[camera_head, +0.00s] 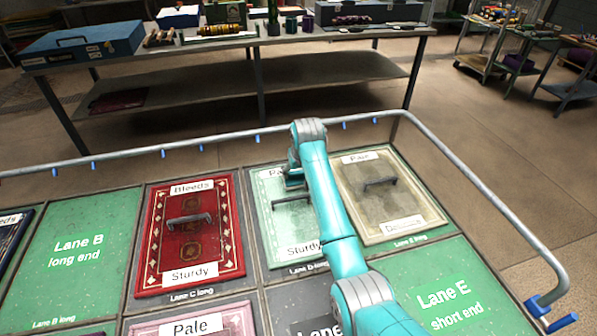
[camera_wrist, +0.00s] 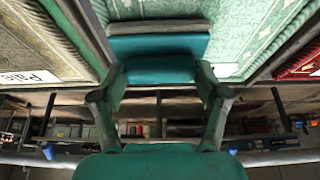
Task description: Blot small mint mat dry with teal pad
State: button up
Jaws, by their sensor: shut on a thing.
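A mint mat (camera_head: 281,222) with a pale border pattern lies in Lane D, labelled "Sturdy" at its near end and partly hidden by my arm. It has a dark handle. A mint mat surface also shows in the wrist view (camera_wrist: 258,28). The teal pad (camera_wrist: 158,47), with a grey layer along one side, sits between the fingers of my gripper (camera_wrist: 160,76), which is shut on it. In the head view a small teal part, perhaps the pad, shows left of my arm over the mint mat's far end. I cannot tell whether the pad touches the mat.
A red mat (camera_head: 190,250) lies left in Lane C, and a beige mat (camera_head: 390,205) lies right in Lane E; both have raised handles. A pale mat (camera_head: 225,322) lies in front. A metal rail (camera_head: 200,147) borders the bed. Lane B (camera_head: 78,245) is bare.

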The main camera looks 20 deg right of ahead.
jog(key=shift+s+f, duration=0.1)
jog(key=shift+f, duration=0.05)
jog(key=shift+r, duration=2.35)
